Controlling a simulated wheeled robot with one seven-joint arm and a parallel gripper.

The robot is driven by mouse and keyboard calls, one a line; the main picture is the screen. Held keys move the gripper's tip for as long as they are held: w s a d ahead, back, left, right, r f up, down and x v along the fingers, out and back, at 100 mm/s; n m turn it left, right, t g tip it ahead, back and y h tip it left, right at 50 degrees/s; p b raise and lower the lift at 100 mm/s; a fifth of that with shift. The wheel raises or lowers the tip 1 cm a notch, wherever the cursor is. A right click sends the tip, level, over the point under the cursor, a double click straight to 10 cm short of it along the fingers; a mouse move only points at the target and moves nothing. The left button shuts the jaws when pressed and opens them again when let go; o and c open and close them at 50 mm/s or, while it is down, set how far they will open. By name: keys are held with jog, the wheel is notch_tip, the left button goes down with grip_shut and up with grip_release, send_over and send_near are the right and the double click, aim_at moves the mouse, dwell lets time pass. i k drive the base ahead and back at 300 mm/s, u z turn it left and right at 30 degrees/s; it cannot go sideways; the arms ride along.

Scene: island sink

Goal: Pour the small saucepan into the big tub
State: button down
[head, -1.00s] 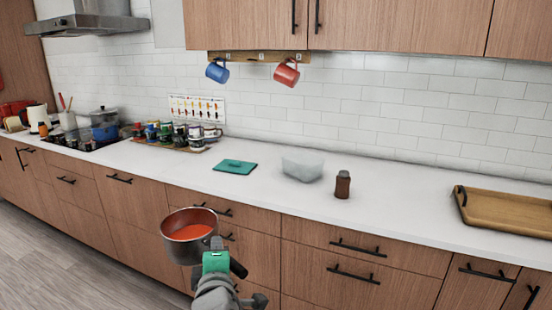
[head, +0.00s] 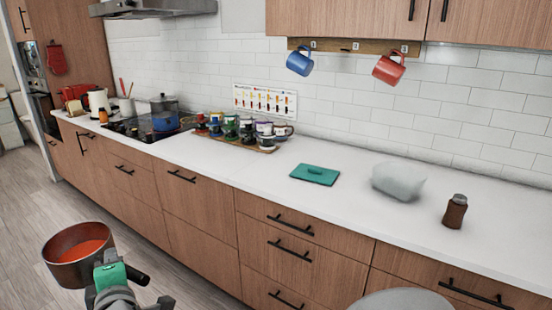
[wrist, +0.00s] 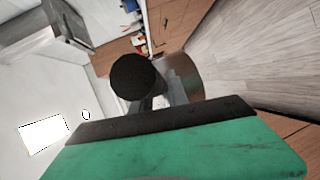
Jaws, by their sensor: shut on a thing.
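The small saucepan (head: 80,268) holds red-orange liquid and looks about level, in the air in front of the counter at the lower left of the head view. My gripper (head: 112,275) is shut on its dark handle. In the wrist view the handle's dark round end (wrist: 134,78) shows close up, with part of the pan's metal side (wrist: 185,75) beyond it. The big tub (head: 398,181) is a clear, whitish open container on the counter, well to the right of the saucepan. It looks empty. A teal lid (head: 315,175) lies flat left of the tub.
A brown shaker bottle (head: 455,212) stands right of the tub. Blue and red mugs (head: 389,67) hang above. The counter's front strip is clear.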

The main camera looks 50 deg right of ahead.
aim_at(404, 184)
jog(key=z, duration=0.5)
jog(key=i, duration=1.1)
jog(key=z, duration=0.8)
